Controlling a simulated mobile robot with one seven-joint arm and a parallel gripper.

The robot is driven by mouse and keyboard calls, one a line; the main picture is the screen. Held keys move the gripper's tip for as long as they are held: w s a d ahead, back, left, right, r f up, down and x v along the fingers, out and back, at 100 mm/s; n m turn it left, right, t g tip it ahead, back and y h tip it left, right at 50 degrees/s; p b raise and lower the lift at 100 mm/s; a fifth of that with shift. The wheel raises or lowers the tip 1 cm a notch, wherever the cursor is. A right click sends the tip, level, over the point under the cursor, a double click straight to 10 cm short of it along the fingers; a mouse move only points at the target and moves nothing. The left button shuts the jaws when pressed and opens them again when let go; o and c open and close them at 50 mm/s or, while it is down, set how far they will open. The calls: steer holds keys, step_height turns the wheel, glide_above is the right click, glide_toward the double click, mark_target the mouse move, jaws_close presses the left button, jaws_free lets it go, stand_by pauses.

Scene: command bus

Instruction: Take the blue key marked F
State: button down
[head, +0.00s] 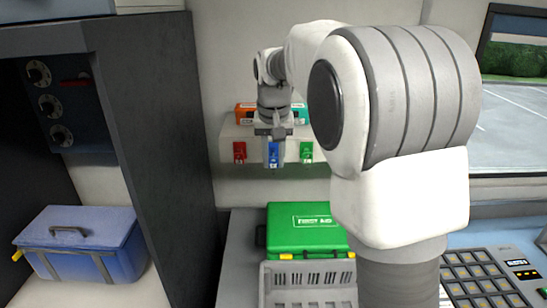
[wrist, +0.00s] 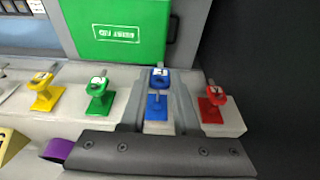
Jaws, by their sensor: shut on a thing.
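The blue key (wrist: 158,80) stands at a blue holder (wrist: 156,106) on the light key rack (wrist: 65,128). My gripper (wrist: 158,92) is shut on the blue key, with one grey finger on each side of it. The key's white label shows in the wrist view, but its letter is too small to read surely. In the head view the blue key (head: 273,158) shows at the front of the rack (head: 228,136), under my gripper (head: 273,146). I cannot tell whether the key is still seated.
A red key (wrist: 214,98) and a green key (wrist: 98,84) stand close on either side, with a yellow key (wrist: 42,83) farther left. A green case (head: 305,232) and a grey crate (head: 300,268) lie below the rack. A dark cabinet wall (head: 150,130) stands left.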

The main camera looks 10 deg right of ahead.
steer(key=shift+s, duration=0.1)
steer(key=shift+s+a+r, duration=0.25)
steer(key=shift+s+r, duration=0.5)
steer(key=shift+s, duration=0.25)
steer(key=shift+s+a+r, duration=0.2)
steer(key=shift+s+r, duration=0.55)
steer(key=shift+s, duration=0.2)
